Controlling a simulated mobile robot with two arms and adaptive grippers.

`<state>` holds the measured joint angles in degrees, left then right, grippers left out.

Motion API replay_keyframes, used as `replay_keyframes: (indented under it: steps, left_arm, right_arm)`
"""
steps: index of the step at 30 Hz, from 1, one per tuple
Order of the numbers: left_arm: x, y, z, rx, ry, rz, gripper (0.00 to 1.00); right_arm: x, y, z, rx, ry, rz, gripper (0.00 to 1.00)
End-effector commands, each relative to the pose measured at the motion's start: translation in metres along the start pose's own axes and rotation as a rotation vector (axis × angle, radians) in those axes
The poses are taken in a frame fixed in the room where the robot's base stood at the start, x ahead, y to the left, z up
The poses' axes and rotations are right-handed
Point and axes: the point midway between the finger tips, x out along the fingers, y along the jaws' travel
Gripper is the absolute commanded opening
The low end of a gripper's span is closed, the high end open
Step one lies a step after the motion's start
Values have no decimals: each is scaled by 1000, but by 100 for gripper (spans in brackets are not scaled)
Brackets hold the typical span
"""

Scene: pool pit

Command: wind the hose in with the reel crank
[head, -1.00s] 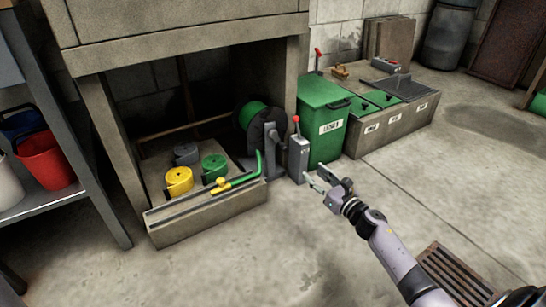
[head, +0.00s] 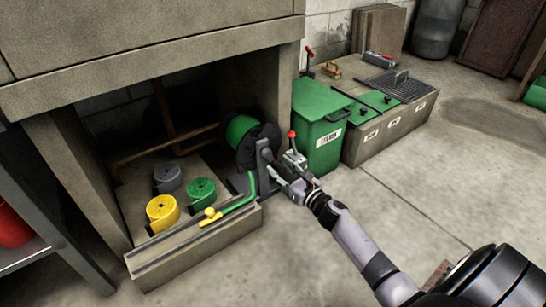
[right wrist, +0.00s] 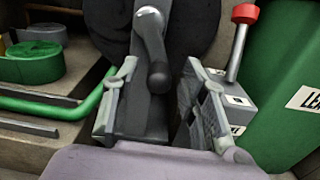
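The hose reel (head: 258,140) stands at the right side of the alcove, with green hose (head: 240,127) wound on it. A loose green length (head: 241,200) comes down to the front ledge and ends near a yellow nozzle (head: 210,214). The crank (right wrist: 150,32) shows in the right wrist view, with its dark handle (right wrist: 158,76) pointing at the camera. My right gripper (head: 289,181) is open, and its fingers (right wrist: 157,108) stand on either side of the handle with gaps visible. In the head view the gripper partly hides the crank. My left gripper is not in view.
A grey box with a red-knobbed lever (right wrist: 240,42) is close beside the right finger. A green bin (head: 318,125) stands just right of it. Yellow, green and grey coils (head: 161,212) lie in the alcove. The floor in front (head: 270,250) is clear.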

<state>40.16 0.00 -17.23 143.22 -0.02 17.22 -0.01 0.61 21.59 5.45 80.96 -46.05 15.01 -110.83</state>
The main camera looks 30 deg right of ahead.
Motion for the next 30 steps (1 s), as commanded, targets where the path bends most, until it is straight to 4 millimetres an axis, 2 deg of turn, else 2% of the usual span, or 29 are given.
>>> replay_keyframes:
  steps: [12,30]
  left_arm:
    - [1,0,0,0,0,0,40]
    - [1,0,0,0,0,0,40]
  right_arm:
    - [0,3,-1,1,1,-2,40]
    - [0,3,0,0,0,-2,0]
